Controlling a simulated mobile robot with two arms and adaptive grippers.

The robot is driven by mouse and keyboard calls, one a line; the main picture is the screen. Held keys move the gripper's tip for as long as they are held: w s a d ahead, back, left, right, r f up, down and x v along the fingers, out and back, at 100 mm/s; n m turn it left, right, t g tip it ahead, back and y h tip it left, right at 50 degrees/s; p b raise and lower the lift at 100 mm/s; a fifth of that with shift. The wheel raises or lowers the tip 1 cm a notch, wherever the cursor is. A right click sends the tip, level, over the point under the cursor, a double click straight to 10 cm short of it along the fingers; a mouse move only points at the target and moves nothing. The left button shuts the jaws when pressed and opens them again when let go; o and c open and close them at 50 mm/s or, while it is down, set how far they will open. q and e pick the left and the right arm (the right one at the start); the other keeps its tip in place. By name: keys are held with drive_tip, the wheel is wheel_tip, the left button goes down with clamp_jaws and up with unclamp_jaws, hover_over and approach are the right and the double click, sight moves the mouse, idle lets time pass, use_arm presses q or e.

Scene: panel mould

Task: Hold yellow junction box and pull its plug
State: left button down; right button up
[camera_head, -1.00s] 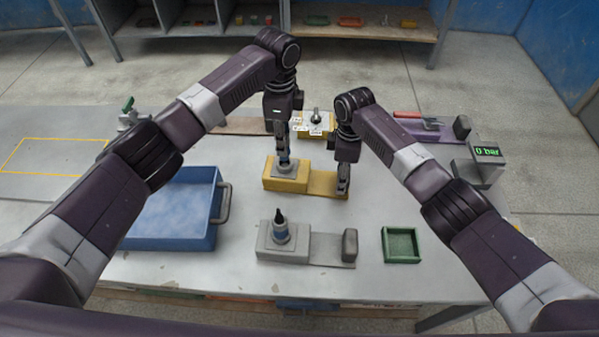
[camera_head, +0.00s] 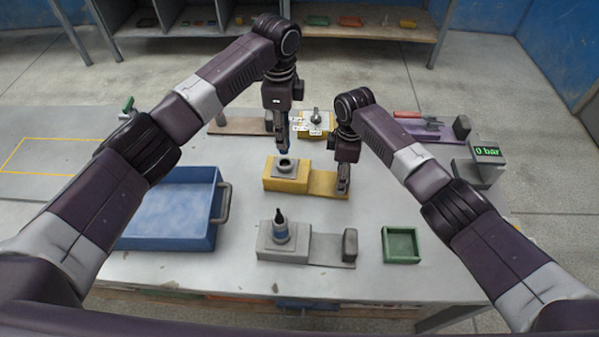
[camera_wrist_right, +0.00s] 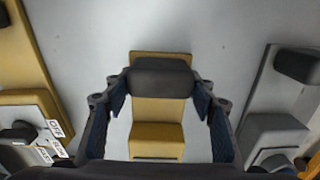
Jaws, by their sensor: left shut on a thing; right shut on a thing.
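The yellow junction box (camera_head: 272,183) sits on the grey table, with an open round socket (camera_head: 286,165) on its top and a flat yellow base reaching right to a dark grip post. My right gripper (camera_head: 343,187) is shut on that post. In the right wrist view the dark post (camera_wrist_right: 160,78) lies between my right fingers, with the yellow box (camera_wrist_right: 157,138) below it. My left gripper (camera_head: 283,138) is shut on the dark plug (camera_head: 284,150), mostly hidden by the fingers. The plug is above the socket and looks clear of it.
A grey junction box (camera_head: 270,248) with its plug seated stands in front. A blue tray (camera_head: 170,245) is at left, a green tray (camera_head: 402,259) at right.

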use_arm(q)
drive_tip(key=shift+r, duration=0.1)
drive_tip(key=shift+r, duration=1.45)
use_arm(e)
drive_tip(key=o, duration=1.6)
wheel_tip(320, 180, up, 12)
drive_tip(key=shift+r, duration=0.1)
use_arm(q)
drive_tip(key=shift+f, duration=0.1)
